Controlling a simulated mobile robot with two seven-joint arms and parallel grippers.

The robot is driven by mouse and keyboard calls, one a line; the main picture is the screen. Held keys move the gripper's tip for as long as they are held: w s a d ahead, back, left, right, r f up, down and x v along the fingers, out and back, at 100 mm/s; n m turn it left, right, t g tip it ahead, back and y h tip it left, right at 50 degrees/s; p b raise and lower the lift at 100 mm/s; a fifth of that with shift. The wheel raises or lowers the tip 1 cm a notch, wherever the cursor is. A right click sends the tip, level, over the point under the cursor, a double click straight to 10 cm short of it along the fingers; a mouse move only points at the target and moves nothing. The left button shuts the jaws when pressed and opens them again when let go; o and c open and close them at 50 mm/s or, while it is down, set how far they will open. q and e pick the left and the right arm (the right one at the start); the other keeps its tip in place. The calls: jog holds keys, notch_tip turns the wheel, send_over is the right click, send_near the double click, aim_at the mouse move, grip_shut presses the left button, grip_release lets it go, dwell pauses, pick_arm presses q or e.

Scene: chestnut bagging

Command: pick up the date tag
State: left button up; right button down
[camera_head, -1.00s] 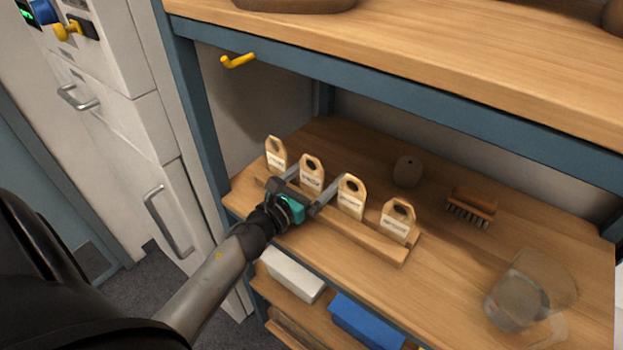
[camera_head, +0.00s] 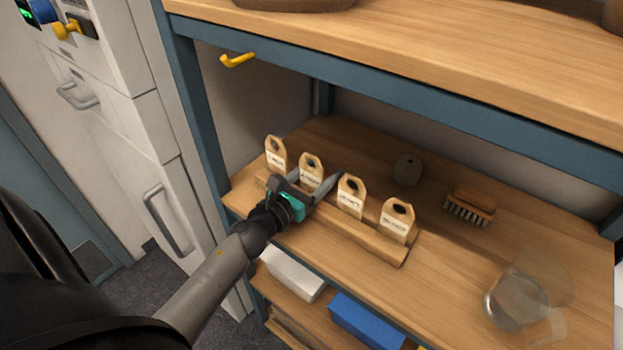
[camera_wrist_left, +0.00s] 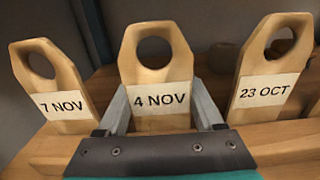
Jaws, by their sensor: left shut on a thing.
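Several wooden date tags with holes stand in a slotted wooden rack (camera_head: 355,236) on the shelf. My left gripper (camera_head: 319,181) is shut on the second tag from the left (camera_head: 312,167). In the left wrist view this tag reads 4 NOV (camera_wrist_left: 160,99), with a finger on each side of it. It stands upright between the 7 NOV tag (camera_wrist_left: 59,105) on the left and the 23 OCT tag (camera_wrist_left: 265,90) on the right. A fourth tag (camera_head: 397,220) stands at the rack's right end. My right gripper is not in view.
A brush (camera_head: 470,203), a small round brown object (camera_head: 407,170) and a clear glass (camera_head: 517,301) stand on the shelf (camera_head: 450,270) to the right. An upper shelf (camera_head: 430,45) with a yellow hook (camera_head: 237,60) overhangs the rack. Lower down lie a white box (camera_head: 293,275) and a blue box (camera_head: 362,322).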

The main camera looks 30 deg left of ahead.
pick_arm(q)
notch_tip(320, 180, up, 10)
jog(key=p, duration=0.6)
jog(key=shift+p, duration=0.35)
jog(key=s+a+b, duration=0.2)
jog(key=s+b, duration=0.7)
jog(key=s, duration=1.5)
jog(key=shift+s, duration=0.3)
dwell(0.7)
